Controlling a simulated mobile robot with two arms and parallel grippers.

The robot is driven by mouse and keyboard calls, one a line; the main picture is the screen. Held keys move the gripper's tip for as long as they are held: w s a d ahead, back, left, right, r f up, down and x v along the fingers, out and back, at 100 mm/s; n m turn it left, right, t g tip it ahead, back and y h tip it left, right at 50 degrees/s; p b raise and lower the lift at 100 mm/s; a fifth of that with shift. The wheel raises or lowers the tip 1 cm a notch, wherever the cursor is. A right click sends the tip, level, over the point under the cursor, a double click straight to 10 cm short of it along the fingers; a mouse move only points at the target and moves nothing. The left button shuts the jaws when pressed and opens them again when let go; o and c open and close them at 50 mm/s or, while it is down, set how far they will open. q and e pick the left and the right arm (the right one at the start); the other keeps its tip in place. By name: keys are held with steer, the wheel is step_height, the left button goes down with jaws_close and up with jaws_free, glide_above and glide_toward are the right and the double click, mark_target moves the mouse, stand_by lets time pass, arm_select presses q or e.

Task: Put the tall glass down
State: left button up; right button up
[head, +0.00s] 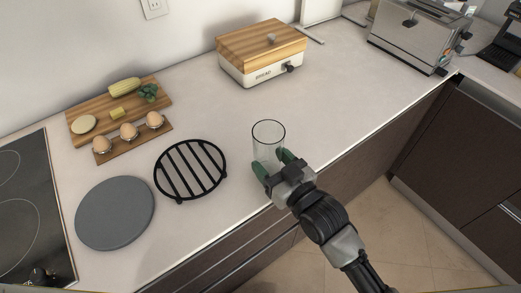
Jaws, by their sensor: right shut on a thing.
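The tall glass (268,138) is clear and upright, over the light countertop near its front edge. My right gripper (274,163) is shut on the lower part of the glass, with green fingertips on either side of it. The fingers hide part of the glass, and I cannot tell whether its base touches the counter. My left gripper is not in the head view.
A black round trivet (190,170) and a grey round plate (115,213) lie left of the glass. A bread box (262,58) stands behind, and a toaster (412,35) at the back right. Boards with eggs and vegetables (160,97) lie back left. Counter right of the glass is clear.

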steer(key=shift+x, duration=0.75)
steer(key=x, duration=0.2)
steer(key=shift+w+a+r+p, duration=0.15)
steer(key=shift+w+a+p, duration=0.05)
steer(key=shift+w+p, duration=0.15)
steer(key=shift+f, duration=0.9)
steer(key=shift+s+d, duration=0.1)
steer(key=shift+f, duration=0.15)
steer(key=o, duration=1.2)
